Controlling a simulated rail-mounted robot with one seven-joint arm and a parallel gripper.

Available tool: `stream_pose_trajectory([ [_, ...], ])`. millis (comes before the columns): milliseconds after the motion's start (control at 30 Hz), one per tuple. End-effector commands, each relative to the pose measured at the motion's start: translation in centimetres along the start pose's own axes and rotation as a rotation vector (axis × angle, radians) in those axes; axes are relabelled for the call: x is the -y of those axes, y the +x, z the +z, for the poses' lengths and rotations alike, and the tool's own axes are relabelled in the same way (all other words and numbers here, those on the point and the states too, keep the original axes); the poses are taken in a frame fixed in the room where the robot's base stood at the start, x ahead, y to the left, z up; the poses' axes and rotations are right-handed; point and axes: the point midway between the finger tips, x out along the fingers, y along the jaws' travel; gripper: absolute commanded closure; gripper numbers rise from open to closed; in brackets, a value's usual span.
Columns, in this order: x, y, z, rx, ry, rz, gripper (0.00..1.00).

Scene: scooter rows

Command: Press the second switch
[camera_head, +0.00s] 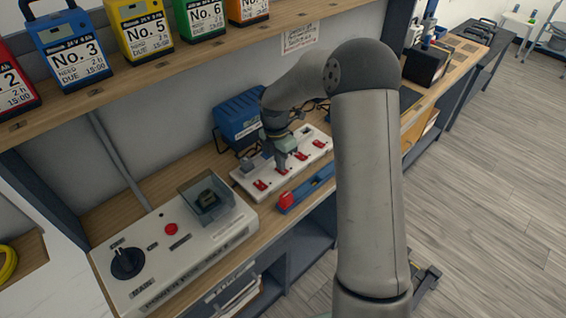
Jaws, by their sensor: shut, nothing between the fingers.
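A white switch strip (268,178) lies on the wooden bench, running from lower left to upper right, with several red switches along its front side. The first red switch from the left (261,185) is clear in view. The second red switch (282,170) is right below my gripper. My gripper (281,162) points down over the strip, shut and empty, with its tips close to the second switch. I cannot tell whether the tips touch it. The third (301,156) and fourth (318,143) red switches show to the right. Part of the strip behind my gripper is hidden.
A blue box (238,117) stands behind the strip. A blue bar with a red end (287,199) lies in front. A grey control panel (150,262) with a black knob (127,263) is at the lower left. Numbered battery packs (72,50) stand on the shelf above.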

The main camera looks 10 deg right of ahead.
Motion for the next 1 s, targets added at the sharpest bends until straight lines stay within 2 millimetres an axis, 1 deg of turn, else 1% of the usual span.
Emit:
stream_pose_trajectory([
  [267,0.0,-0.1,0.0,0.0,0.001,-0.001,1.0],
  [367,0.0,-0.7,0.0,0.001,0.001,-0.001,1.0],
  [467,0.0,-2.1,0.0,0.001,0.0,-0.001,1.0],
  [600,-0.1,-5.3,-0.1,0.002,-0.002,0.001,1.0],
  [633,-0.2,-5.3,0.0,0.003,-0.001,0.003,1.0],
  [667,-0.2,-5.7,0.0,0.004,-0.001,0.004,1.0],
  [800,-0.2,-8.9,0.0,0.003,-0.001,0.003,1.0],
  [900,-0.2,-10.9,0.0,0.003,-0.001,0.003,1.0],
  [1000,-0.1,-12.4,-0.1,0.002,-0.001,0.001,1.0],
])
